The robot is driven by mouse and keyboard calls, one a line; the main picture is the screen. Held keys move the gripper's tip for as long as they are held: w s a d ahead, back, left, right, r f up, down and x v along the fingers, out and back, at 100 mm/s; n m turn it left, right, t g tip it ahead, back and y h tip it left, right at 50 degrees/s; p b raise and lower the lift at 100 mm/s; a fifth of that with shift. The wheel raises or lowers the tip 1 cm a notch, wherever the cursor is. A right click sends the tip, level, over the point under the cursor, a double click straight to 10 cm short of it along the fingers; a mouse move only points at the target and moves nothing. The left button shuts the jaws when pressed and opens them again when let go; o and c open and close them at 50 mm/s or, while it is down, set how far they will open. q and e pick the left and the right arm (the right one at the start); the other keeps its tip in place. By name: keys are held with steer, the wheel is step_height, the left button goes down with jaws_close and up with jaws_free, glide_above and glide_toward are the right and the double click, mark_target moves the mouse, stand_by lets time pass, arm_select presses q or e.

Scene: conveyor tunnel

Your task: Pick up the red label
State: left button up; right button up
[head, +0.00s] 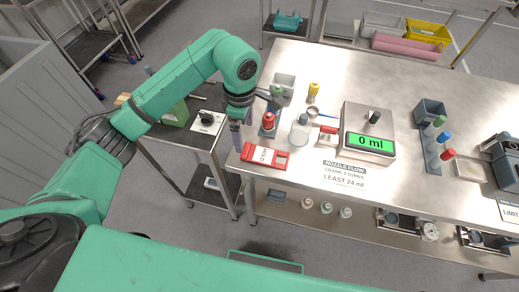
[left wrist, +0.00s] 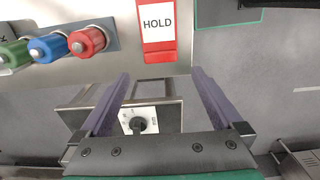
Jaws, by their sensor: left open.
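The red label (head: 265,157), with a white panel reading HOLD, lies flat near the left front corner of the steel table. In the left wrist view the label (left wrist: 158,50) is ahead of the fingertips, near the table edge. My left gripper (head: 236,138) is just left of the label in the head view, by the table's left edge. In the left wrist view my left gripper (left wrist: 160,76) has its two fingers wide apart with nothing between them, and the label is apart from both. My right gripper is not in view.
A rack with a red-capped piece (head: 268,118) stands close behind the label. A clear bottle (head: 300,132) and a scale (head: 370,130) reading 0 ml are to the right. A side stand with a dial (head: 207,119) is left of the table. A white notice (head: 343,175) lies right of the label.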

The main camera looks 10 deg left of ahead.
arm_select(q)
step_height(320, 180, down, 7)
steer(key=p, duration=0.3)
steer(key=shift+s+a+r, duration=0.1)
steer(key=shift+s+r, duration=0.05)
steer(key=shift+f, duration=0.4)
steer(key=c, duration=1.3)
steer(key=shift+o, duration=0.2)
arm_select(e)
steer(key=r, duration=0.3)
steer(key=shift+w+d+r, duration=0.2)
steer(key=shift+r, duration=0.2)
arm_select(q)
steer(key=shift+r, duration=0.15)
step_height(320, 180, up, 10)
steer(key=b, duration=0.4)
step_height(320, 180, up, 10)
steer(key=p, duration=0.1)
glide_above(245, 149)
steer(key=shift+s, duration=0.1)
steer(key=o, duration=0.8)
jaws_close()
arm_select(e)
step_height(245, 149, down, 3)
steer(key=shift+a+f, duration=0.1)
